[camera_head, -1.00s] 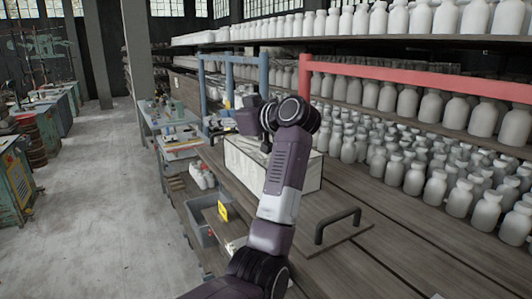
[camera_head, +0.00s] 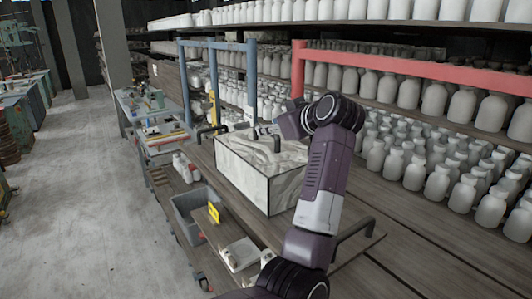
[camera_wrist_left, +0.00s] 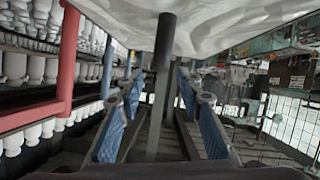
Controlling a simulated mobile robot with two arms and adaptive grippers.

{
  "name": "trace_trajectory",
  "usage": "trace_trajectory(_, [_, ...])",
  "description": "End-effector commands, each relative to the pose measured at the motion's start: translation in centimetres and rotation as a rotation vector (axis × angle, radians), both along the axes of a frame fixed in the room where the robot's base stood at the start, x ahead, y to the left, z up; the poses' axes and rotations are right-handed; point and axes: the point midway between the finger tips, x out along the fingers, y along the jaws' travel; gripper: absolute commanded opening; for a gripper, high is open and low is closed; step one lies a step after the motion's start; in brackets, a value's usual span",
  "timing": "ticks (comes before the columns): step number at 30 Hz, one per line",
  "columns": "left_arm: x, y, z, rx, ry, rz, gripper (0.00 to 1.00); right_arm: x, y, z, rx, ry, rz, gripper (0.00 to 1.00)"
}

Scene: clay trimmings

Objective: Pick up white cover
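The white cover (camera_head: 262,150) is the wavy white top of a dark-edged box, and its surface also fills the top of the left wrist view (camera_wrist_left: 200,22). A dark upright handle (camera_head: 277,144) stands on it. My left gripper (camera_head: 264,130) is over the far part of the cover. In the left wrist view, its blue-padded fingers (camera_wrist_left: 158,82) are open, with the dark handle (camera_wrist_left: 166,38) showing between them. I cannot tell whether they touch it. My right gripper is not in view.
The box stands on a board with dark end handles (camera_head: 352,238) on a wooden bench. A red frame (camera_head: 420,72) and blue frame (camera_head: 252,75) rise behind, before shelves of white bottles. A grey bin (camera_head: 188,215) sits lower left. The floor at left is clear.

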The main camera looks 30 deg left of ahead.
Motion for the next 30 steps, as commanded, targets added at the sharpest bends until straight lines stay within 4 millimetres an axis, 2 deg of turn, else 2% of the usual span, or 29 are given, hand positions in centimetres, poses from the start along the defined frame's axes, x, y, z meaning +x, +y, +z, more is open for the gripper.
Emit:
trace_trajectory(3, [0.4,1.3,-0.3,0.001,0.005,0.004,0.33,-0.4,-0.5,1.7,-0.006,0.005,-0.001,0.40])
trace_trajectory(7, [1.0,2.7,-1.1,0.002,0.004,0.005,0.33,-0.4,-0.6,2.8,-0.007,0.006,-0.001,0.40])
trace_trajectory(12, [1.6,3.7,-1.9,0.001,0.002,0.003,0.33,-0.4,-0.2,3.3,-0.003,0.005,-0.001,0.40])
trace_trajectory(19, [1.7,3.7,-2.1,0.000,0.001,0.002,0.33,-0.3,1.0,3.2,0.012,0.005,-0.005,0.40])
trace_trajectory(28, [1.6,3.7,-2.0,0.001,0.000,0.002,0.00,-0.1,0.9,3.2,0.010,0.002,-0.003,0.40])
trace_trajectory(30, [1.6,3.7,-2.0,0.001,0.000,0.002,0.00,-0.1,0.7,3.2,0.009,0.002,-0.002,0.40])
